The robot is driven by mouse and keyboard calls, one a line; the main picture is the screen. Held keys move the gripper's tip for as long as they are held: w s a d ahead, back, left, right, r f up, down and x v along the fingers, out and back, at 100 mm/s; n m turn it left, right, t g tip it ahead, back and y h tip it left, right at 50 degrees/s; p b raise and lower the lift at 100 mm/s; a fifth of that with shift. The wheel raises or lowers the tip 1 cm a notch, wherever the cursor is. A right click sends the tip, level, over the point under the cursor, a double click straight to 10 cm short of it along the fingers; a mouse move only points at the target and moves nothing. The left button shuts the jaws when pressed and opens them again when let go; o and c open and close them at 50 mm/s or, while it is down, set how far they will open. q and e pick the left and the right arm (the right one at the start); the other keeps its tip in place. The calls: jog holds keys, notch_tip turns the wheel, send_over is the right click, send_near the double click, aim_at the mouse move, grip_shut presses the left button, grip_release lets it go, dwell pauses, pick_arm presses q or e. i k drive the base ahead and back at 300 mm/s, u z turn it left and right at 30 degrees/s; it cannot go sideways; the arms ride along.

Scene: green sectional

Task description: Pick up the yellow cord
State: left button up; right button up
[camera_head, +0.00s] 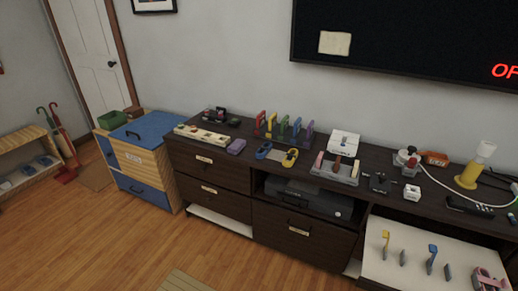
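A small yellow looped thing (290,157), which looks like the yellow cord, lies on top of the long dark cabinet (215,168) near its front edge. It has a dark middle part. A similar blue looped thing (263,151) lies just to its left, apart from it. Neither of my grippers shows in the head view.
A rack of coloured upright pieces (285,128) stands behind the cord. A grey tray (335,171) with coloured handles is to its right, and a purple block (237,146) to its left. A yellow lamp (468,177) stands far right. The wooden floor (120,235) in front is mostly clear.

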aim_at(289, 156)
jog(key=u, duration=0.05)
jog(key=i, duration=0.9)
jog(key=z, duration=0.95)
jog(key=i, duration=0.7)
jog(key=z, duration=0.7)
